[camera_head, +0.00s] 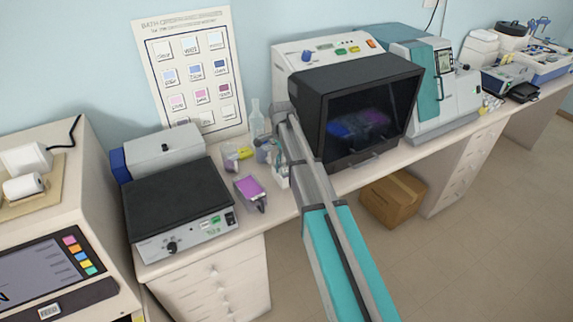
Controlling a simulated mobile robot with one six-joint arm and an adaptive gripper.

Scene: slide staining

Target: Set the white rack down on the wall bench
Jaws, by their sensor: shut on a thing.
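My arm reaches from the bottom of the view up to the wall bench (215,248). My gripper (277,156) is small and partly hidden beside my grey arm link. It is shut on a small white rack (281,177), which shows just left of the link, over the front part of the bench. I cannot tell whether the rack touches the bench top.
A container with purple liquid (251,188) stands left of the rack, with small beakers (232,158) and a glass bottle (256,120) behind. A black-topped hotplate (176,205) is further left. A dark-windowed cabinet (360,110) stands close on the right. A cardboard box (393,200) is below.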

